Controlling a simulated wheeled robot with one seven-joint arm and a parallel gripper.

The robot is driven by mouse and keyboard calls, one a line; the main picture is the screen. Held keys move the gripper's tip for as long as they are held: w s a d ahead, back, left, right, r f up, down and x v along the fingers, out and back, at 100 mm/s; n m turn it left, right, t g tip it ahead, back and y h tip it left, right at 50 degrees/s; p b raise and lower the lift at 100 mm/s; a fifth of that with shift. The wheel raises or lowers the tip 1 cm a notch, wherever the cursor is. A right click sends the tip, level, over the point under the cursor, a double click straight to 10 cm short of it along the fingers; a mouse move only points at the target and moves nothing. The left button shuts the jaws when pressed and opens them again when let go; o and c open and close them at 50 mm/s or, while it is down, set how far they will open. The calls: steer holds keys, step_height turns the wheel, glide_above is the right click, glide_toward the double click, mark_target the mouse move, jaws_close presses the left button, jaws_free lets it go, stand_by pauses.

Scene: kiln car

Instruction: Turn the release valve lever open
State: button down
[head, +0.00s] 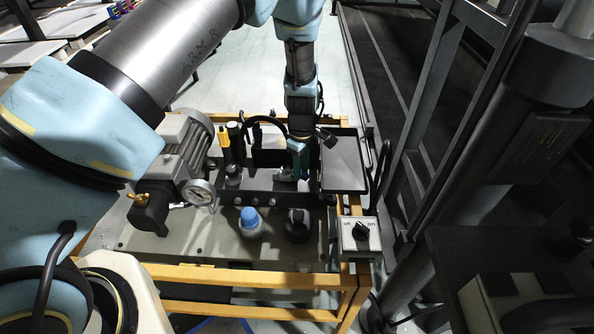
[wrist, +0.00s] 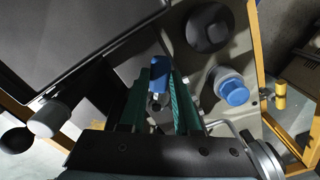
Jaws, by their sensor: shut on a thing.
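The release valve lever has a blue handle (wrist: 159,68), which stands between my gripper's two green fingers in the wrist view. My gripper (head: 300,166) comes down from above onto the valve area of the dark manifold in the head view. The fingers are shut on the lever, and they hide much of it in the head view.
A motor (head: 180,150) and pressure gauge (head: 200,192) stand on the left. A blue-capped part (head: 249,222) and black knob (head: 297,226) sit in front. A dark tray (head: 343,165) lies close on the right, above an off/on switch box (head: 360,237). Yellow rails (head: 240,275) edge the cart.

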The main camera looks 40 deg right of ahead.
steer(key=n, duration=0.1)
steer(key=d+n, duration=0.1)
steer(key=shift+w+d+n, duration=0.25)
steer(key=shift+w+n, duration=0.05)
steer(key=shift+n, duration=0.1)
steer(key=shift+w+d+n, duration=0.35)
steer(key=shift+d+n, duration=0.05)
steer(key=shift+n, duration=0.6)
steer(key=shift+w+d+n, duration=0.3)
steer(key=shift+d+n, duration=0.05)
steer(key=shift+n, duration=0.65)
steer(key=c, duration=0.6)
jaws_free()
step_height(320, 180, up, 11)
steer(key=shift+f+b, duration=0.1)
steer(key=shift+b, duration=0.3)
